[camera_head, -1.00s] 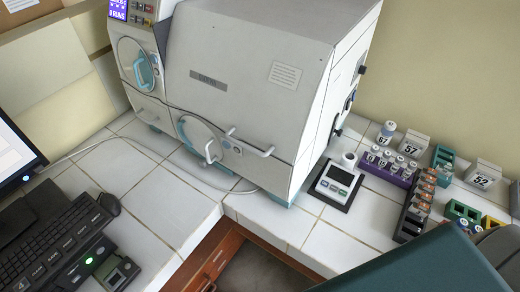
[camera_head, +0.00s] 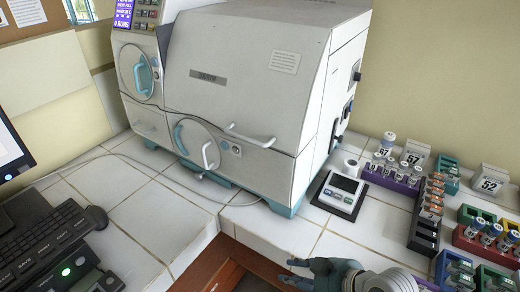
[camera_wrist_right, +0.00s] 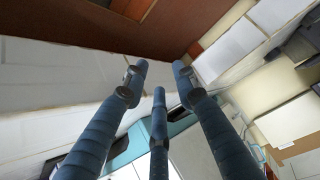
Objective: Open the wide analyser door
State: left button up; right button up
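The analyser (camera_head: 262,85) is a large white box with a teal base, standing on the white tiled counter. Its wide upper door (camera_head: 240,80) looks shut. A white bar handle (camera_head: 250,136) sits at that door's lower front edge. Below and left of it is a round teal-rimmed port (camera_head: 199,145) with its own white handle. My right gripper (camera_head: 300,272) is low at the bottom of the head view, apart from the analyser and below its handle. In the right wrist view its blue fingers (camera_wrist_right: 158,76) are spread with nothing between them. My left gripper is out of view.
A small scale (camera_head: 341,194) stands right of the analyser. Racks of vials and numbered blocks (camera_head: 430,200) fill the counter at right. A keyboard (camera_head: 45,245) and monitor are at left. A cable (camera_head: 110,155) runs across the tiles. The counter's front edge (camera_head: 225,235) lies near my gripper.

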jog(key=w+a+r+n+t+y, duration=0.1)
jog(key=w+a+r+n+y, duration=0.15)
jog(key=w+r, duration=0.6)
jog(key=t+y, duration=0.3)
jog(key=y, duration=0.3)
send_near(250, 141)
jog(key=p+x, duration=0.4)
jog(key=x, duration=0.5)
jog(key=shift+w, duration=0.35)
jog(key=shift+w+a+f+p, duration=0.1)
jog(key=shift+w+a+p, duration=0.2)
jog(key=shift+a+p, duration=0.1)
grip_shut()
jog(key=shift+f, duration=0.1)
